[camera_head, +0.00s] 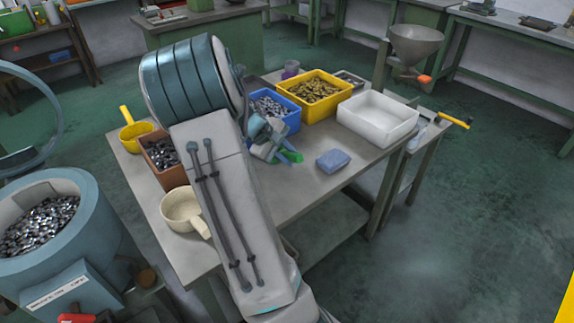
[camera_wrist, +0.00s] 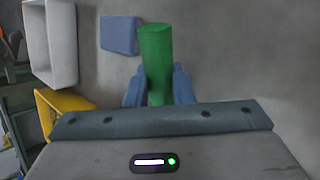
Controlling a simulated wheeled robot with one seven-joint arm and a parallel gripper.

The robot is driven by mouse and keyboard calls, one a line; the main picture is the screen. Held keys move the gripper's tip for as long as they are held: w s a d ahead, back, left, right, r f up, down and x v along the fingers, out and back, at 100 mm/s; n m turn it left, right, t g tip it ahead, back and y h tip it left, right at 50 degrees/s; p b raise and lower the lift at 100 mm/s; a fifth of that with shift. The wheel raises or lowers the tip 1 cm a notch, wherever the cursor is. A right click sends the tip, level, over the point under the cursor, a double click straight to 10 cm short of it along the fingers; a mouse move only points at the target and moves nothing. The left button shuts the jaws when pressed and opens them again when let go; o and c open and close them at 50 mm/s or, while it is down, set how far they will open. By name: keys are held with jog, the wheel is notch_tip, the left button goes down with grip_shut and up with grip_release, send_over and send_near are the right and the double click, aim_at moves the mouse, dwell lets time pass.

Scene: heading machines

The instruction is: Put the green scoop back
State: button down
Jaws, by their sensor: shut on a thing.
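The green scoop (camera_wrist: 156,55) shows in the wrist view as a thick green handle between the two blue fingers of my gripper (camera_wrist: 160,88). My gripper is shut on it. In the head view, a small part of the green scoop (camera_head: 291,157) shows beside my gripper (camera_head: 277,150), low over the table, in front of the blue bin. My arm hides much of the scoop there. I cannot tell whether the scoop touches the table.
The table (camera_head: 310,195) holds a blue bin (camera_head: 290,112), a yellow bin (camera_head: 325,108), a white bin (camera_head: 378,120), a brown bin (camera_head: 170,177), a yellow scoop (camera_head: 135,132), a cream scoop (camera_head: 180,207) and a folded blue cloth (camera_head: 333,161). The table's front right is clear.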

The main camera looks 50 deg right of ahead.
jog(key=shift+f, duration=1.95)
jog(key=shift+f, duration=0.2)
jog(key=c, duration=1.3)
grip_release()
jog(key=shift+o, duration=0.2)
jog(key=shift+r, duration=0.15)
